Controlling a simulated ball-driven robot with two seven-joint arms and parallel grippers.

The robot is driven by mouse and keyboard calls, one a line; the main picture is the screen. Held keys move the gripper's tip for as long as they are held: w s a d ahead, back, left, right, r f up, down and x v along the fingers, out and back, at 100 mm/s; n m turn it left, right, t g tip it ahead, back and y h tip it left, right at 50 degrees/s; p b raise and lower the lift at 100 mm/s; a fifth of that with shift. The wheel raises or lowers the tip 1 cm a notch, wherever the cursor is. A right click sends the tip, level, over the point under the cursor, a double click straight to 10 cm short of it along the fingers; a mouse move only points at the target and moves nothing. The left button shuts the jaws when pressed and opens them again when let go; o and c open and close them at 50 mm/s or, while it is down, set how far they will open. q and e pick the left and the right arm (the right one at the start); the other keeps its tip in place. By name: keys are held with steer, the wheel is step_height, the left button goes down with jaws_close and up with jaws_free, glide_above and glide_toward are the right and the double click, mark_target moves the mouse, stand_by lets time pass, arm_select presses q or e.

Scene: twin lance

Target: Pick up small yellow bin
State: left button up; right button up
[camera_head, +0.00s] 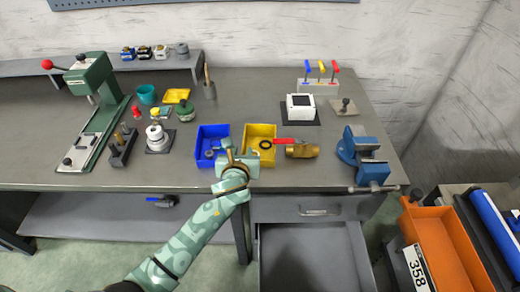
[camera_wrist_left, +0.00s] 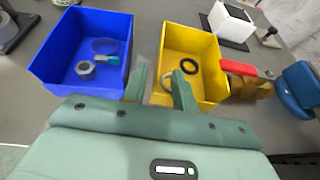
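The small yellow bin (camera_head: 262,130) stands on the workbench, right of the blue bin. In the left wrist view the yellow bin (camera_wrist_left: 190,38) holds a black ring (camera_wrist_left: 189,66) and a pale metal ring partly hidden by a finger. My left gripper (camera_head: 237,155) is at the bin's near left corner. In the wrist view its two fingers (camera_wrist_left: 161,78) are apart, with the bin's left wall seen between them. The left finger is over the gap between the bins and the right one overlaps the yellow bin. I cannot tell if they touch it. My right gripper is not in view.
The blue bin (camera_head: 213,132) stands close on the left, with a nut inside. A brass valve with a red handle (camera_head: 300,150) lies close on the right, then a blue vise (camera_head: 365,152). An open drawer (camera_head: 315,258) is below the bench edge.

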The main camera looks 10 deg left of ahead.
arm_select(q)
steer(key=shift+w+a+f, duration=0.1)
steer(key=shift+w+f, duration=0.25)
steer(key=shift+w, duration=0.3)
steer(key=b+x, duration=0.2)
steer(key=x, duration=0.2)
steer(key=shift+b, duration=0.3)
steer(key=shift+w, duration=0.25)
steer(key=shift+r, duration=0.1)
jaws_close()
